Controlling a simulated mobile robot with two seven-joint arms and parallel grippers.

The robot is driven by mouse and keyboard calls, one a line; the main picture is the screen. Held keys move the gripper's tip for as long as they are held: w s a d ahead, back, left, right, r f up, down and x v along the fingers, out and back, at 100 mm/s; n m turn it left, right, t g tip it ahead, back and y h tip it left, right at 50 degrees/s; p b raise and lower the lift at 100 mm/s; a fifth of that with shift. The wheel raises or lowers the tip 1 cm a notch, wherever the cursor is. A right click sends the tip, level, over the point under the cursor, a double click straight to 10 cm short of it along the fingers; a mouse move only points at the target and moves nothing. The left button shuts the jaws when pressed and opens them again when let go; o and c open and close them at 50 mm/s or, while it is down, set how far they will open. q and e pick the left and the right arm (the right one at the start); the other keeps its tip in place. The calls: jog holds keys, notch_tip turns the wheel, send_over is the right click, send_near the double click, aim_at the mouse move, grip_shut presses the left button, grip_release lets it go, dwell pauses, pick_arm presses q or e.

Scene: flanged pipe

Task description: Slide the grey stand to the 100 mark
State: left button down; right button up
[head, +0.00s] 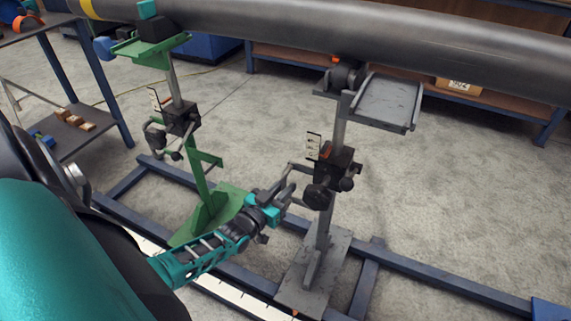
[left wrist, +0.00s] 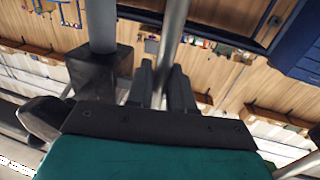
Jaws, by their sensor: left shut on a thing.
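The grey stand (head: 325,225) stands upright on the blue floor rails, its flat base plate lying across them and its roller head under the pipe (head: 330,25). My left gripper (head: 290,187) reaches in from the left and is shut on the stand's handle bar, beside the dark clamp block. In the left wrist view the fingers (left wrist: 162,82) close around a grey bar (left wrist: 172,45), with the stand's dark block (left wrist: 97,75) to their left. A white scale strip (head: 240,300) runs along the rail; its numbers are not readable. An orange pointer (head: 295,312) shows at the base's front edge.
A green stand (head: 205,200) stands on the rails to the left, also under the pipe. A small shelf with blocks (head: 75,122) is at far left. A blue rail (head: 440,275) continues clear to the right of the grey stand. A blue piece (head: 550,308) sits at lower right.

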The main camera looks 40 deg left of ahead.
pick_arm(q)
jog(key=shift+a+r, duration=0.1)
jog(key=shift+a, duration=0.1)
jog(key=c, duration=1.2)
grip_release()
jog(key=shift+o, duration=0.2)
jog(key=shift+d, duration=0.1)
jog(key=s+p, duration=0.3)
jog(key=s, duration=0.9)
jog(key=shift+s+d, duration=0.4)
pick_arm(e)
jog(key=shift+s+d+r, duration=0.15)
jog(key=shift+d+r, duration=0.4)
jog(key=shift+r, duration=0.2)
